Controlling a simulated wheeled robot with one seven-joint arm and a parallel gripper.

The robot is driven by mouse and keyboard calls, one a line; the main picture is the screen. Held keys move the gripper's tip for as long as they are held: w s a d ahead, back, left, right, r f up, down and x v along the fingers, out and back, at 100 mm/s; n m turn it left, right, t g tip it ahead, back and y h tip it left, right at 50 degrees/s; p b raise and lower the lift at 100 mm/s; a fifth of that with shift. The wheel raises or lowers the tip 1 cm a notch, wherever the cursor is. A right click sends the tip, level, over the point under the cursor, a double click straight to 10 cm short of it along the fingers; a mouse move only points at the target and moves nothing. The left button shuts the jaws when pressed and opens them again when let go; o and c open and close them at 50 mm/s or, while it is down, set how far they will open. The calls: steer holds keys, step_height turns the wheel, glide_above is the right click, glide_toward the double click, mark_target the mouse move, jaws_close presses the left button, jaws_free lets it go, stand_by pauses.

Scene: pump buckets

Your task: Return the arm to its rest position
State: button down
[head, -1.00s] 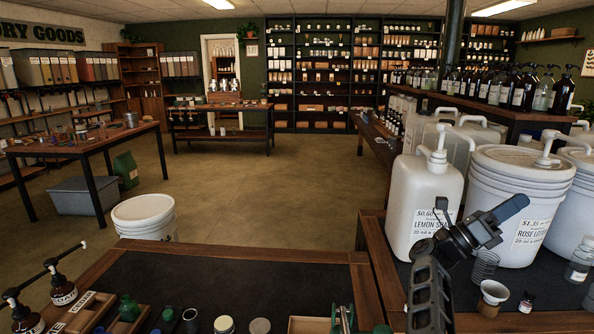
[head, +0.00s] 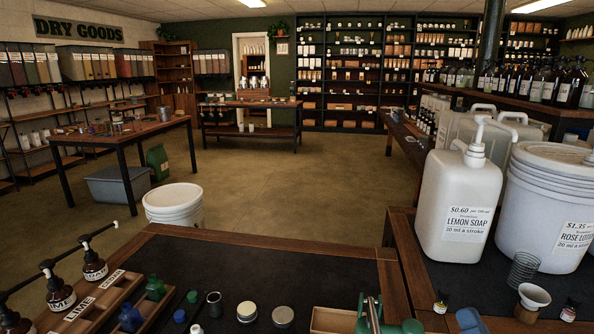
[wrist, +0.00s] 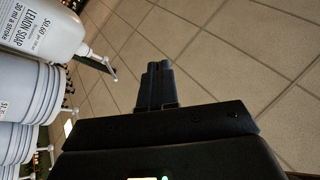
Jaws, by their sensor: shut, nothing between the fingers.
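My gripper (wrist: 158,72) shows in the wrist view with its two dark fingers together and nothing between them. The white lemon soap jug (head: 458,205) stands upright on the right counter in the head view. It also shows turned sideways at the upper left of the wrist view (wrist: 45,28), apart from my fingers. In the head view, only a small dark piece at the bottom edge, right of centre, may be part of my arm. My fingers cannot be made out there.
A white rose lotion bucket (head: 550,205) stands right of the jug, with a small white funnel cup (head: 533,297) in front. Pump bottles (head: 60,292), small jars and a green device (head: 370,315) sit on the near counter.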

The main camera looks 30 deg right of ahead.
steer(key=s+a+f+n+g+y+b, duration=0.1)
steer(key=s+a+f+n+g+y, duration=0.1)
steer(key=s+a, duration=0.5)
steer(key=s+a+f+n+g+y+b, duration=0.1)
steer(key=s+a+f+n+g+y, duration=0.2)
steer(key=a, duration=1)
steer(key=s+n+g+y, duration=0.2)
steer(key=s+n+y, duration=0.1)
steer(key=s+n, duration=0.1)
steer(key=shift+s+a+f+y, duration=0.2)
steer(key=shift+s+y, duration=0.2)
steer(key=shift+s, duration=0.2)
steer(key=c, duration=1.6)
jaws_free()
steer(key=shift+s+a+r+n, duration=0.1)
steer(key=shift+s+a+n, duration=0.15)
steer(key=shift+s+n, duration=0.05)
steer(key=shift+c, duration=0.2)
steer(key=shift+o, duration=1.1)
